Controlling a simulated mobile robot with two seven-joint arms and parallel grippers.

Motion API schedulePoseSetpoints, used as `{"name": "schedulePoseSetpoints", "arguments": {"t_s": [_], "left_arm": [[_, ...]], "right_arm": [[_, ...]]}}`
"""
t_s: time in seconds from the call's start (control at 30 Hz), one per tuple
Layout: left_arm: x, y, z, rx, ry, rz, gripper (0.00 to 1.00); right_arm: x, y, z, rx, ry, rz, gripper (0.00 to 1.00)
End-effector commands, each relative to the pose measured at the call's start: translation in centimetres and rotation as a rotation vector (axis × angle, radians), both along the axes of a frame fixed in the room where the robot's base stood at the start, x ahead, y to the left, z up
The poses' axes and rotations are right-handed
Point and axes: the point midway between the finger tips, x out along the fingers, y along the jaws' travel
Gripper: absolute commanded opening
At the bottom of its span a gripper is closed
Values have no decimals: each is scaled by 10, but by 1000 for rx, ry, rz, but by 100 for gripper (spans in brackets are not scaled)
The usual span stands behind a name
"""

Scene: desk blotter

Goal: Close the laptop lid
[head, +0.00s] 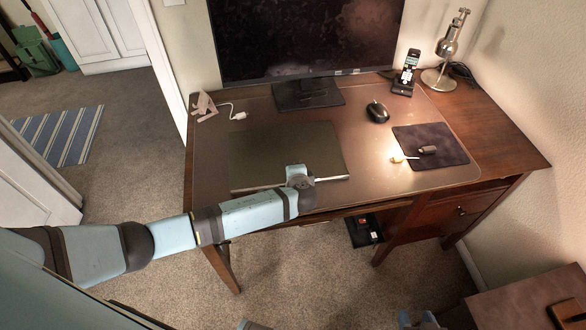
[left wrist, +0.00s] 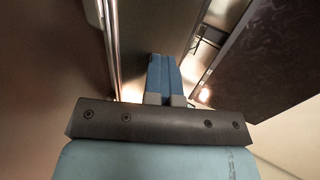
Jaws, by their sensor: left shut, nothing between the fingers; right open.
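The laptop (head: 280,150) lies on the desk blotter with its dark lid down, flat or nearly flat over the base. A pale edge shows along its front. Whether a thin gap is left under the lid I cannot tell. My left gripper (head: 299,176) is at the laptop's front edge, right of its middle, and hides part of that edge. Its blue fingers (left wrist: 165,78) are shut with nothing between them in the left wrist view. Whether they touch the lid is unclear. My right gripper (head: 418,319) is low at the bottom edge, open, away from the desk and partly cut off.
A monitor (head: 305,40) stands behind the laptop.

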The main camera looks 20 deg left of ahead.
Motion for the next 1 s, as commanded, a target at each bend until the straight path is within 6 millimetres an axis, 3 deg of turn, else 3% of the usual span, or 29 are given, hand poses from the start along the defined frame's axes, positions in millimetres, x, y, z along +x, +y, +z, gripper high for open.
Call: {"name": "schedulePoseSetpoints", "arguments": {"t_s": [0.57, 0.77, 1.0], "left_arm": [[-4, -1, -6, -1, 10, -2, 0], [-25, -14, 6, -5, 8, -3, 0], [-67, -38, 35, -5, 3, -2, 0]], "right_arm": [[-1, 0, -2, 0, 1, 0, 47], [-1, 0, -1, 0, 2, 1, 47], [-1, 1, -1, 1, 2, 2, 47]]}}
